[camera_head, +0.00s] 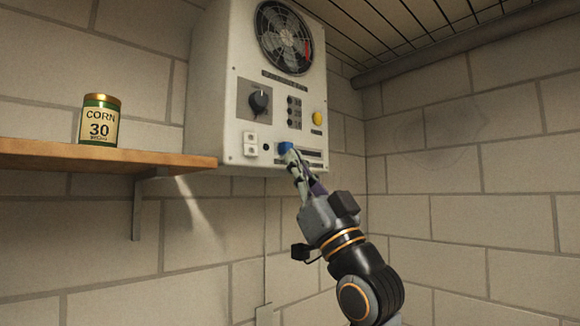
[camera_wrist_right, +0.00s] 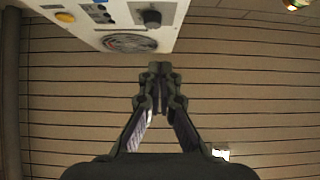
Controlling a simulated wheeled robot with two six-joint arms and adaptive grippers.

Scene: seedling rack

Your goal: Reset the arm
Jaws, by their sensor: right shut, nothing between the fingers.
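My right arm (camera_head: 365,280) reaches up from the lower right in the head view. Its right gripper (camera_head: 289,152) is shut and empty. The fingertips are in front of the lower part of a white control box (camera_head: 215,85), overlapping a blue button (camera_head: 284,147); I cannot tell whether they touch it. In the right wrist view the gripper (camera_wrist_right: 160,72) has its fingertips together with nothing between them, and the white box (camera_wrist_right: 105,14) is at the top. My left gripper is not in view.
The box carries a fan (camera_head: 285,38), a black knob (camera_head: 259,101) and a yellow button (camera_head: 318,118). A pipe (camera_head: 460,55) runs under the ceiling. The space right of the box is free.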

